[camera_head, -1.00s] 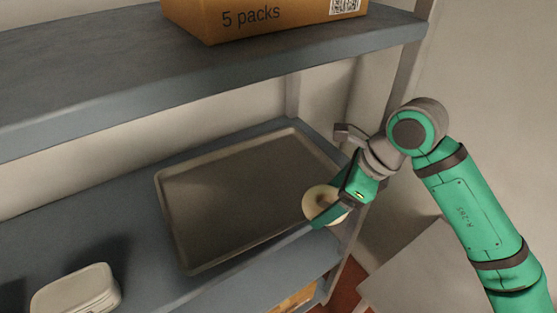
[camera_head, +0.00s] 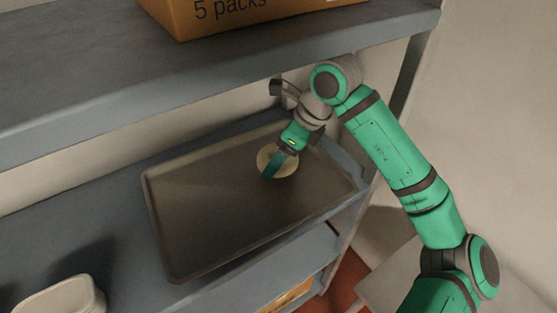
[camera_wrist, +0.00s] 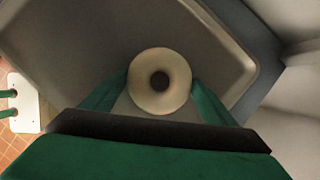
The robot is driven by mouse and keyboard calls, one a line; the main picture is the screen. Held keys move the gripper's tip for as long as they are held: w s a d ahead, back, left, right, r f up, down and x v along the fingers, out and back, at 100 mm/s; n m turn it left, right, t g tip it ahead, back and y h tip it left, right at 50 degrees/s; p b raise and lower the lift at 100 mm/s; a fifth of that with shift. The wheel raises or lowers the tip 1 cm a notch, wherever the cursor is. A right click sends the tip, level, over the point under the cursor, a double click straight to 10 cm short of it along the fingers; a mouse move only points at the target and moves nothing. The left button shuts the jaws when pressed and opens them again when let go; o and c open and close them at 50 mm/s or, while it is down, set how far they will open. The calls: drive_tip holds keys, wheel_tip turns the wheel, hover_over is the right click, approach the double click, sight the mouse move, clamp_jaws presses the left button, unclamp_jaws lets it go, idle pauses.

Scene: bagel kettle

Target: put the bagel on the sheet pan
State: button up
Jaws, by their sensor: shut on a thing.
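The bagel (camera_head: 286,165) is a pale ring in my gripper (camera_head: 276,166), over the back right part of the sheet pan. In the wrist view the bagel (camera_wrist: 160,63) sits between the two green fingers of my gripper (camera_wrist: 160,90), which touch its sides. The sheet pan (camera_head: 205,220) is a grey-brown rectangular tray with a raised rim, lying on the middle shelf. It also fills much of the wrist view (camera_wrist: 75,45) below the bagel. I cannot tell how high the bagel is above the pan. The pan carries nothing else that I can see.
An upper shelf (camera_head: 120,90) overhangs the back, with a cardboard box (camera_head: 250,15) on it. A whitish container (camera_head: 60,298) stands on the middle shelf (camera_head: 60,235) at the front left. A shelf post (camera_head: 400,95) rises at the right.

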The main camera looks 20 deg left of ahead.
wheel_tip(320, 180, down, 3)
drive_tip(key=shift+w, duration=0.15)
drive_tip(key=shift+s+a, duration=0.15)
drive_tip(key=shift+s, duration=0.05)
drive_tip(key=shift+f, duration=0.1)
drive_tip(key=o, duration=1.1)
drive_tip(key=shift+d, duration=0.2)
drive_tip(key=shift+v, duration=3.85)
drive_tip(key=shift+a, duration=0.1)
